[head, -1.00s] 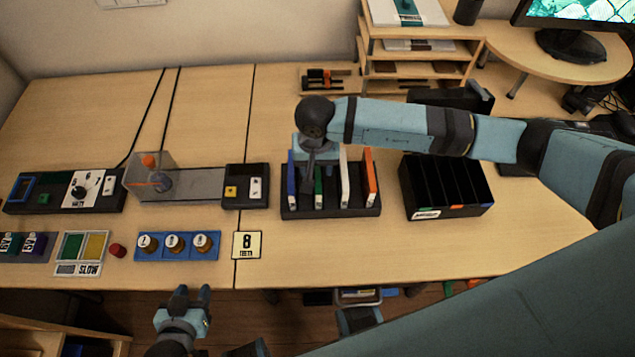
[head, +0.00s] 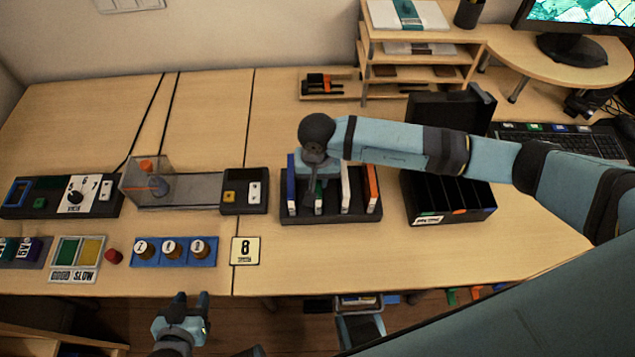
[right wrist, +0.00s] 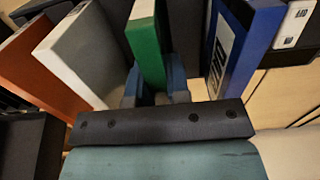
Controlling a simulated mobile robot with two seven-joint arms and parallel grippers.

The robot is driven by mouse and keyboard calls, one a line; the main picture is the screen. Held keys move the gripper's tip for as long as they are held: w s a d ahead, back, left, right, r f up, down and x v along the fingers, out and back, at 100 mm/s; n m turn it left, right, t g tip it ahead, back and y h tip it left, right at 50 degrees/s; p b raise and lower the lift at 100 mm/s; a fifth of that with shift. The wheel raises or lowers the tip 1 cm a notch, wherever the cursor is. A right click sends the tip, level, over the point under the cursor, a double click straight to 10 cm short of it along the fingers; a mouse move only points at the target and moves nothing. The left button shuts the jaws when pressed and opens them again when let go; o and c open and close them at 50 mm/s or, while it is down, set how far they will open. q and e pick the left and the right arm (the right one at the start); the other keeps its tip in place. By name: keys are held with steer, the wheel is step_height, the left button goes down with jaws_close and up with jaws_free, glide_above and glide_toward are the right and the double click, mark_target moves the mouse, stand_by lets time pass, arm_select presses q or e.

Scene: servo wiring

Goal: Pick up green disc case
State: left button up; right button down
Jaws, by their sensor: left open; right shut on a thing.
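The green disc case (head: 319,196) stands upright in the black rack (head: 330,217), between the blue case (head: 291,184) and the white case (head: 346,187). My right gripper (head: 317,183) is above the rack and shut on the green case. In the right wrist view the green case (right wrist: 144,48) rises between the two fingers (right wrist: 155,88), which press its sides. The case's lower part is hidden in the rack. My left gripper (head: 188,302) is open and empty, in front of the table's near edge.
An orange case (head: 372,186) stands at the rack's right end. A black divided box (head: 455,205) is to the right. A number card (head: 245,250), a blue tray of round knobs (head: 174,251) and a clear-walled device (head: 150,182) are to the left. Bare table lies in front of the rack.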

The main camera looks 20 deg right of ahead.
steer(key=shift+r, duration=0.1)
step_height(320, 180, up, 20)
steer(key=p, duration=0.8)
